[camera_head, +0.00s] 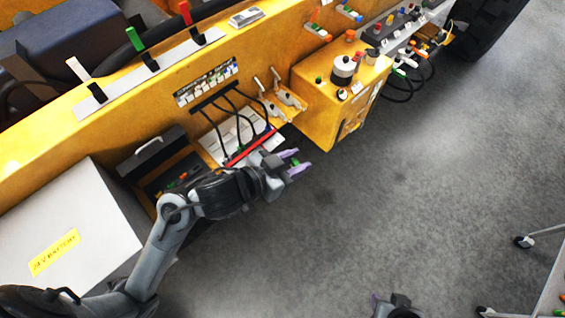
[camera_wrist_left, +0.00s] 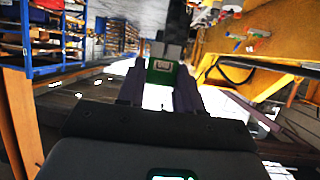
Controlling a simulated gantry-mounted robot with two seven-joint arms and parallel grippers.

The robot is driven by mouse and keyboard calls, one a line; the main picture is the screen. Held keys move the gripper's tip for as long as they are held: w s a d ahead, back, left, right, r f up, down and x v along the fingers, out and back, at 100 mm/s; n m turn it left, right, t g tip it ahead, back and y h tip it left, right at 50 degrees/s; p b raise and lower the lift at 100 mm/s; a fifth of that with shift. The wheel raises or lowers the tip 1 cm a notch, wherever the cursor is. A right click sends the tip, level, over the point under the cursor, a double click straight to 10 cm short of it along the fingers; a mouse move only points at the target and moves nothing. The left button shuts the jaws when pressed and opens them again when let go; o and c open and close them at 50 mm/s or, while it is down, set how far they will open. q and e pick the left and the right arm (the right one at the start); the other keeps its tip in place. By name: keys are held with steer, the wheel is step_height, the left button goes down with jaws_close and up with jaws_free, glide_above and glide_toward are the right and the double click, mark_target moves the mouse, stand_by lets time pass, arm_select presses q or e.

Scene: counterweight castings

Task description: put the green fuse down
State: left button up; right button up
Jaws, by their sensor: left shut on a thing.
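My left gripper (camera_head: 297,168) reaches in from the left over the grey floor, just in front of the yellow machine. It is shut on the green fuse (camera_head: 294,161), which shows as a small green piece between the purple fingertips. In the left wrist view the green fuse (camera_wrist_left: 160,74) sits between the two fingers of the left gripper (camera_wrist_left: 160,88). The fuse is held clear of any surface. Only a dark bit of my right gripper (camera_head: 395,305) shows at the bottom edge, and its jaw state is unclear.
A fuse panel (camera_head: 208,84) with black cables is on the yellow machine (camera_head: 50,133), above a white sheet. A yellow box (camera_head: 325,110) with knobs juts out to the right. A grey battery box (camera_head: 75,225) stands at left. Floor (camera_head: 420,190) is open at right.

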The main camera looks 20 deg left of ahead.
arm_select(q)
steer(key=d+r+m+g+h, duration=0.2)
steer(key=d+r+m+h, duration=0.15)
steer(key=r, duration=0.25)
steer(key=shift+w+d+f+m+g+h, duration=0.95)
steer(key=shift+w+d+f+m+g, duration=0.85)
steer(key=shift+d+f, duration=0.8)
step_height(320, 180, up, 10)
steer(key=w+d+n+t+y, duration=0.2)
steer(key=n+t+y, duration=0.5)
steer(key=n+y, duration=0.4)
steer(key=shift+w+r+n+y, duration=0.25)
steer(key=shift+w+n+y, duration=0.05)
steer(key=shift+n, duration=0.45)
